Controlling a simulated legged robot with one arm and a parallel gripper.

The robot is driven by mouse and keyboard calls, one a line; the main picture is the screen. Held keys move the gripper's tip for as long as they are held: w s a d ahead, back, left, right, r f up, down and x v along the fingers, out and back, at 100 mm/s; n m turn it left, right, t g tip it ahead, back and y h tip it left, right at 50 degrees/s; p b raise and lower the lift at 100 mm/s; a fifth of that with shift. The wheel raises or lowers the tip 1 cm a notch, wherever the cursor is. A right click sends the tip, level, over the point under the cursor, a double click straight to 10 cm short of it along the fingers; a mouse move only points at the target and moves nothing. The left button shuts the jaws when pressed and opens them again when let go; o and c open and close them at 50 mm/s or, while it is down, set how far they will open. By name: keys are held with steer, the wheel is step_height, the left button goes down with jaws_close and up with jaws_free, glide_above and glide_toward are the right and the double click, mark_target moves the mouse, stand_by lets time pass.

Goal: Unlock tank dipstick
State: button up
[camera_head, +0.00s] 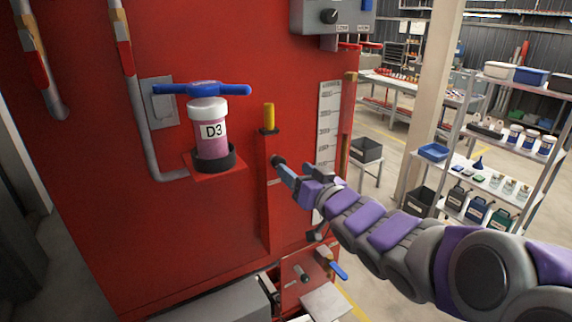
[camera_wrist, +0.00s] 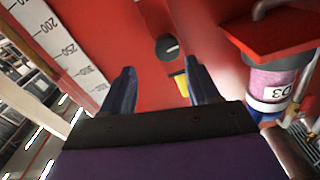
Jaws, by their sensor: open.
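The dipstick's yellow handle (camera_head: 269,116) stands upright on top of a red vertical housing on the red tank. A round black knob (camera_head: 278,161) sits on the housing below the handle, close to my gripper's left finger in the head view. In the wrist view, the knob (camera_wrist: 167,47) shows beyond and between the open fingers, with the yellow handle (camera_wrist: 181,83) nearer the right finger. My gripper (camera_head: 303,172) is open and empty in front of the housing; it also shows in the wrist view (camera_wrist: 161,70). I cannot tell whether it touches the knob.
A white measuring scale (camera_head: 328,125) is on the right. A blue-handled valve (camera_head: 333,266) is below. Shelves (camera_head: 498,135) stand farther right.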

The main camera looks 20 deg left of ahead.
mark_target(284, 162)
steer(key=a, duration=0.2)
steer(key=w+a, duration=0.1)
steer(key=a, duration=0.1)
steer(key=w+a, duration=0.1)
steer(key=a, duration=0.1)
steer(key=shift+w+f, duration=0.2)
steer(key=shift+f, duration=0.1)
steer(key=shift+d+r, duration=0.15)
steer(key=shift+d, duration=0.65)
steer(key=shift+c, duration=0.4)
steer(key=shift+d+r, duration=0.1)
steer(key=shift+d, duration=0.4)
steer(key=c, duration=0.3)
steer(key=shift+s+a, duration=0.2)
steer(key=shift+a, duration=0.05)
steer(key=c, duration=0.3)
steer(key=shift+w+a, duration=0.1)
steer(key=shift+a, duration=0.15)
steer(key=c, duration=0.4)
steer(key=shift+o, duration=0.3)
steer(key=shift+n, duration=0.8)
